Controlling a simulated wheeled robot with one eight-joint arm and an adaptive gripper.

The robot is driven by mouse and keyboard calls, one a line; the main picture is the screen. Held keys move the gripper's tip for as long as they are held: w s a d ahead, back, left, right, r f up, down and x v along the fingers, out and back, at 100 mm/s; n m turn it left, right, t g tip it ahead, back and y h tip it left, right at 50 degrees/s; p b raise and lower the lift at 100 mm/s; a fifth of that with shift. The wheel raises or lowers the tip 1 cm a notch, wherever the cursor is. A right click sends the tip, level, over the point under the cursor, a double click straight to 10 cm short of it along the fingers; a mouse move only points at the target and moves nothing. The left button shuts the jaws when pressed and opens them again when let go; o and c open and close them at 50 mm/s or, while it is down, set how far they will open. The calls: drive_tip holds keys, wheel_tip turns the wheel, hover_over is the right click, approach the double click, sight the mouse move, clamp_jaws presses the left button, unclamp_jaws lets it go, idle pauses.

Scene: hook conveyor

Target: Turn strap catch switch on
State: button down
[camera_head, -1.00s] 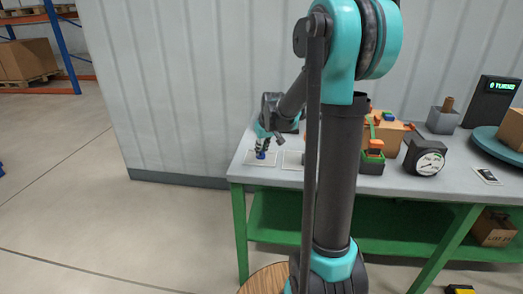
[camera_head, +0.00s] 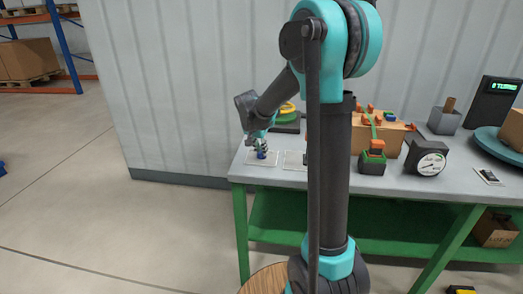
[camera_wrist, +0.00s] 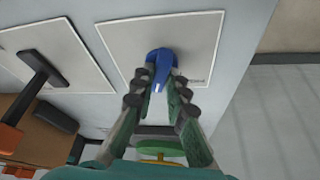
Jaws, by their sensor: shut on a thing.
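A blue switch knob (camera_wrist: 162,62) stands on a white plate (camera_wrist: 118,38) near the table's left end; it also shows in the head view (camera_head: 262,155). My gripper (camera_wrist: 161,84) is shut on the blue knob, with one finger on each side of it. In the head view my gripper (camera_head: 260,149) points down onto the knob. No readable label shows which switch is the strap catch, and I cannot tell whether the knob is at on or off.
A second plate (camera_wrist: 85,75) with a black T-shaped handle (camera_wrist: 40,70) lies beside the first. The table (camera_head: 450,188) also holds a cardboard box (camera_head: 388,136), a green-black block with an orange top (camera_head: 372,160) and a dial gauge (camera_head: 430,162).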

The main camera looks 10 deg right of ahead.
drive_tip(key=m+g+h, duration=0.1)
drive_tip(key=m, duration=0.3)
drive_tip(key=shift+w+a+m, duration=0.1)
drive_tip(key=shift+m, duration=0.3)
drive_tip(key=shift+g, duration=0.3)
drive_tip(key=c, duration=1.5)
unclamp_jaws()
drive_tip(key=shift+c, duration=0.2)
drive_tip(key=v, duration=1.2)
drive_tip(key=shift+a+f, duration=0.1)
